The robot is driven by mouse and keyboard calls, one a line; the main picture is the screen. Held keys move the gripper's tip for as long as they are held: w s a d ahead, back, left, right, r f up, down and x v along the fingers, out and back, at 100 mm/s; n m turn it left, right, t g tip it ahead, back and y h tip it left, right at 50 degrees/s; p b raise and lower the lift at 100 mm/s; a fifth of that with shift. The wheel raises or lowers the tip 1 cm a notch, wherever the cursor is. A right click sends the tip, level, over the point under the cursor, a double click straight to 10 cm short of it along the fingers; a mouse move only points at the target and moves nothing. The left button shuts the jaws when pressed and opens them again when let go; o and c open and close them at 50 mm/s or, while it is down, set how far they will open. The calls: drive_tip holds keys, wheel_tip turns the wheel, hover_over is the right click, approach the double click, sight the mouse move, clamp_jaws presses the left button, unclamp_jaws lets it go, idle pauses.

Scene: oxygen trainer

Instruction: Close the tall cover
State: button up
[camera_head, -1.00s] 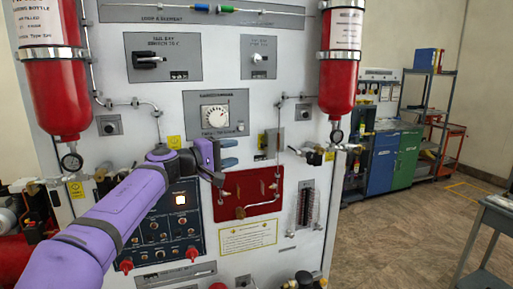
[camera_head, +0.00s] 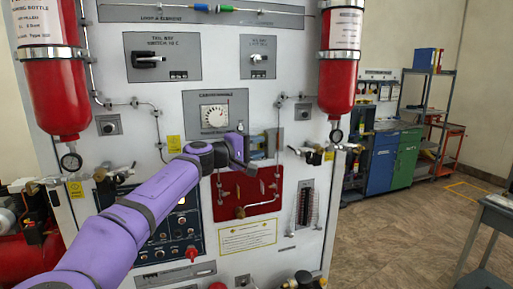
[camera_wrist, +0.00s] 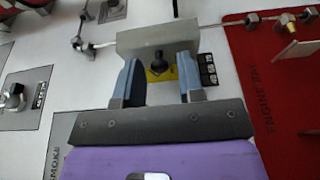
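The tall cover, a grey plate-like piece (camera_wrist: 150,39), juts from the panel just beyond my fingertips in the wrist view. In the head view it is the small greyish piece (camera_head: 276,139) right of my gripper (camera_head: 258,146), partly hidden by it. My gripper's blue fingers (camera_wrist: 161,62) are apart, with a gap between them. A black knob (camera_wrist: 157,72) on a yellow label shows in that gap, beneath the cover's edge. The fingertips look close to the cover; I cannot tell whether they touch it.
A red plate (camera_head: 250,191) with small fittings lies just below my gripper in the head view. Pipes run beside the cover.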

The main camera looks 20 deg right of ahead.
sight(274, 146)
clamp_jaws()
drive_tip(key=shift+s+t, duration=0.1)
drive_tip(key=shift+t, duration=0.2)
drive_tip(key=n+t, duration=0.1)
drive_tip(key=s+d+n+t+y, duration=0.1)
drive_tip(key=t, duration=0.1)
drive_tip(key=n+t+y, duration=0.1)
drive_tip(key=shift+s+d+n+t, duration=0.25)
drive_tip(key=shift+n+t, duration=0.05)
drive_tip(key=d+n+t+y, duration=0.1)
drive_tip(key=n+t+y, duration=0.1)
drive_tip(key=s+d+n+t+y, duration=0.1)
drive_tip(key=n+t+y, duration=0.1)
drive_tip(key=shift+s+d+y, duration=0.1)
drive_tip(key=shift+d+y, duration=0.05)
drive_tip(key=shift+y, duration=0.25)
drive_tip(key=shift+w+d+n+t+y, duration=0.1)
drive_tip(key=shift+d+n+t+y, duration=0.55)
drive_tip(key=shift+n+y, duration=1.1)
drive_tip(key=shift+w+d+n+t+y, duration=0.1)
drive_tip(key=shift+d+n+t+y, duration=0.65)
drive_tip(key=shift+y, duration=1.7)
drive_tip(key=shift+w+d+n+t+y, duration=0.1)
drive_tip(key=shift+d+n+t+y, duration=0.2)
drive_tip(key=shift+d+n+y, duration=1.1)
drive_tip(key=shift+a+n+y, duration=0.5)
drive_tip(key=shift+y, duration=0.5)
